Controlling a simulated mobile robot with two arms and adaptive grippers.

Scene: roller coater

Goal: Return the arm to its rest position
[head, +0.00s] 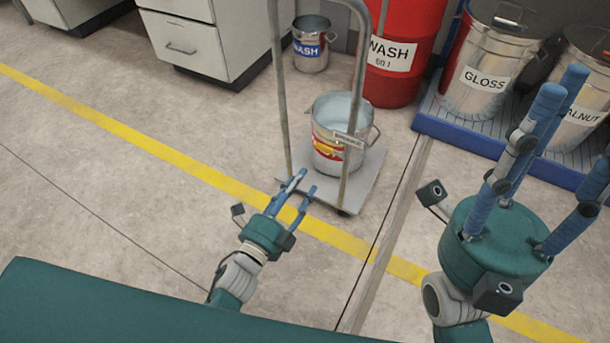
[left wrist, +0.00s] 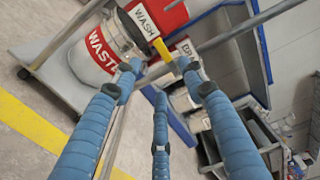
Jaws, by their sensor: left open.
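My left gripper (head: 303,184) is open, its blue fingers pointing up toward the trolley (head: 362,190) in the head view. In the left wrist view its fingers (left wrist: 158,82) are spread, with nothing visibly held. The trolley's handle bars pass close by; I cannot tell whether they touch. A metal bucket (head: 330,160) with a red and yellow label stands on the trolley. In the left wrist view a bucket (left wrist: 92,52) reads "WASTE". My right gripper (head: 560,120) shows large at the right, its fingers apart and partly cut off by the frame edge.
A red "WASH" drum (head: 403,50) stands behind the trolley, with a small "WASH" bucket (head: 311,50) beside it. "GLOSS" (head: 480,75) and "WALNUT" (head: 583,100) cans stand on a blue pallet (head: 455,132). Drawer cabinets (head: 195,45) are at the back left. Floor at left is clear.

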